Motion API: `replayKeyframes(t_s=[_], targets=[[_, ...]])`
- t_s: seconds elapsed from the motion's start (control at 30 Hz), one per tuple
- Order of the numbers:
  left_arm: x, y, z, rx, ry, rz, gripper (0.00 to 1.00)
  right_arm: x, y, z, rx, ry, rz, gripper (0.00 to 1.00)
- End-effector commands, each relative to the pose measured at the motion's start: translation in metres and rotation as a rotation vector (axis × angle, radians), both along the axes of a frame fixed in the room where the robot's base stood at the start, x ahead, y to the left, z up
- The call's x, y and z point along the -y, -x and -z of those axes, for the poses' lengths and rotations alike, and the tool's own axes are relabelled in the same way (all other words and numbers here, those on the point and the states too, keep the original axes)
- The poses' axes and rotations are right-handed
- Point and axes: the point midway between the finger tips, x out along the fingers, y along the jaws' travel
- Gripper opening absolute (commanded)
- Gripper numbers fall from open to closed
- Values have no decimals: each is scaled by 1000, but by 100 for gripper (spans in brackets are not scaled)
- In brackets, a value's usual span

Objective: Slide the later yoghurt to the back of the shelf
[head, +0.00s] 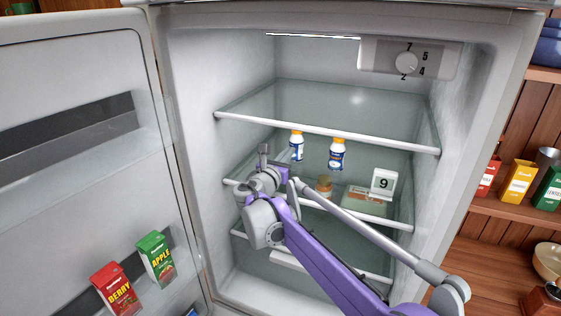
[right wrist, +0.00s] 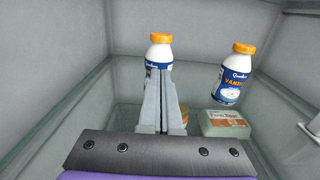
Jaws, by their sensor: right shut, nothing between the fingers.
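Two white yoghurt bottles with orange caps and blue labels stand inside the open fridge. In the head view, one is the left bottle (head: 296,147) and the other the right bottle (head: 337,155). The right wrist view also shows the left bottle (right wrist: 160,51) and the right bottle (right wrist: 235,76). No date is readable on either. My right gripper (head: 264,150) is shut and empty, left of the left bottle in the head view. In the wrist view its fingers (right wrist: 160,72) cover the left bottle's lower part; I cannot tell whether they touch it. My left gripper is not in view.
A glass shelf with a white front edge (head: 320,133) lies above. The open door (head: 70,150) holds juice cartons (head: 155,258).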

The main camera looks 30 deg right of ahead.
Motion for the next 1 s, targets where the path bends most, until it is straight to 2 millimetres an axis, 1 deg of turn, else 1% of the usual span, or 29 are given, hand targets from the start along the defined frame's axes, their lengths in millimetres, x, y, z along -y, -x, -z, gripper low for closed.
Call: replayKeyframes(t_s=[0.03,0.2,0.67,0.77,1.0], targets=[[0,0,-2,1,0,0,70,7,-5,-1,1,1,2,0],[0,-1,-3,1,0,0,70,17,-15,-1,0,0,0,0],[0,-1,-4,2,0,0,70,22,-18,0,1,-1,1,0],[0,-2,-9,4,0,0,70,33,-28,-2,1,0,3,0],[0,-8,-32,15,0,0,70,83,-71,-4,3,0,3,0]])
